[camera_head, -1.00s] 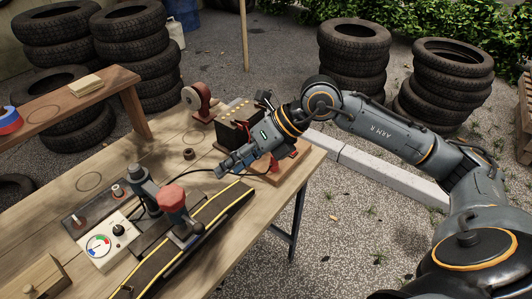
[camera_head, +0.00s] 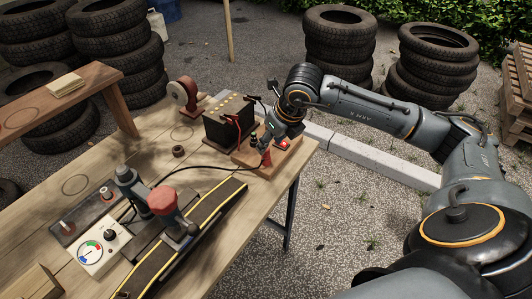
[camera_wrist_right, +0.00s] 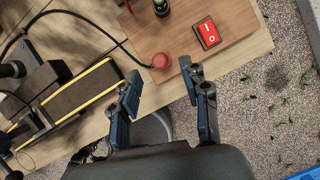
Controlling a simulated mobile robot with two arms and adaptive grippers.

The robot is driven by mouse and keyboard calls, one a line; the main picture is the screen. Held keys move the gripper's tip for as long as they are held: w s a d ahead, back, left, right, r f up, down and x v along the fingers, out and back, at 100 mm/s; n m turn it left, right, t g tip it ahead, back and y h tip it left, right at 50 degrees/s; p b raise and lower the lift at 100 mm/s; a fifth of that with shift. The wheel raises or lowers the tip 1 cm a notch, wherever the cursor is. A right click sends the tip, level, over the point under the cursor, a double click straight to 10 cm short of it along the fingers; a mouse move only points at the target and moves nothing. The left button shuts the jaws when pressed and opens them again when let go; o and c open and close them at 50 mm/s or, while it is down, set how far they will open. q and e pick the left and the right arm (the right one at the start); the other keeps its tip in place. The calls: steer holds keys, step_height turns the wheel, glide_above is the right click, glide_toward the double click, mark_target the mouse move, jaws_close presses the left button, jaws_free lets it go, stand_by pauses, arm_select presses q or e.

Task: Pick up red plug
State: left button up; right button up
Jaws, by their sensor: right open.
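The red plug (camera_head: 266,158) stands on a wooden board (camera_head: 246,158) at the table's right end, with a black cable running from it. In the right wrist view the plug (camera_wrist_right: 160,61) is a round red top, just ahead of my fingertips and in line with the gap between them. My right gripper (camera_wrist_right: 159,74) is open and empty, its two blue-grey fingers apart on either side. In the head view my right gripper (camera_head: 263,139) points down over the board, close to the plug. The height gap to the plug is hard to judge. My left gripper is not in view.
A red rocker switch (camera_wrist_right: 207,33) and a green-and-black post (camera_wrist_right: 162,8) are on the board near the plug. A black battery (camera_head: 226,120) with a red clamp stands behind. A yellow-edged belt (camera_head: 205,217) with a red-topped tool lies to the left.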

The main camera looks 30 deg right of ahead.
mark_target(266, 156)
steer(key=p+x, duration=0.1)
steer(key=x, duration=0.4)
steer(key=shift+w+r, duration=0.1)
steer(key=shift+w, duration=0.05)
jaws_close()
